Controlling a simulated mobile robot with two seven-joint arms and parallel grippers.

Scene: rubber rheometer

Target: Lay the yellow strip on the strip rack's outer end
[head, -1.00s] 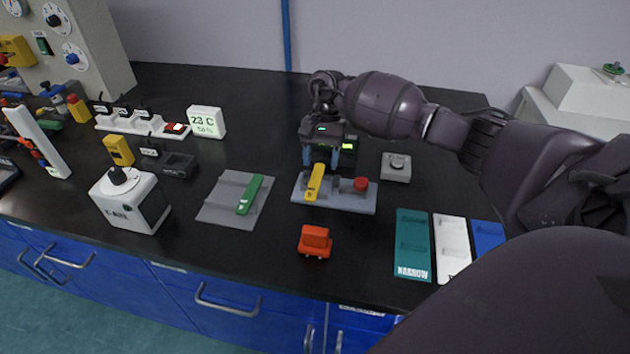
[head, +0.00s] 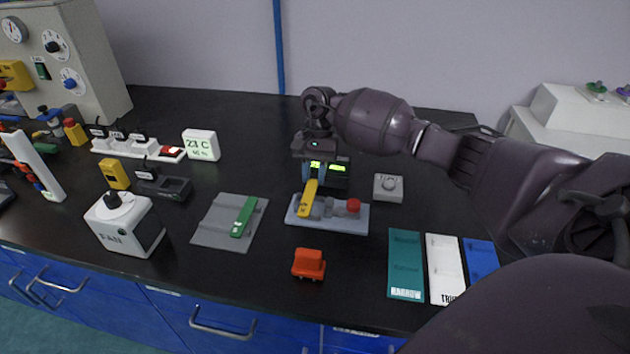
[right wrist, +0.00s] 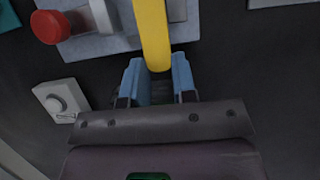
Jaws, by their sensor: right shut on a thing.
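The yellow strip (head: 307,198) shows over the left part of a pale grey base (head: 340,223) with a red knob. My right gripper (head: 313,180) is behind it, reaching down from above. In the right wrist view its blue fingers (right wrist: 160,75) are shut on one end of the yellow strip (right wrist: 152,30), and the other end points away past the base. I cannot tell whether the strip touches the base. A flat grey plate (head: 212,232), which seems to be the strip rack, lies to the left with a green strip (head: 243,217) on its right side. My left gripper is out of view.
An orange block (head: 308,264) stands in front of the base. A small grey button box (head: 388,187) is right of it. Teal (head: 405,270), white (head: 440,250) and blue (head: 483,258) trays lie at the right. A white fan box (head: 124,226) stands at the left. A lit display (head: 338,170) is behind the gripper.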

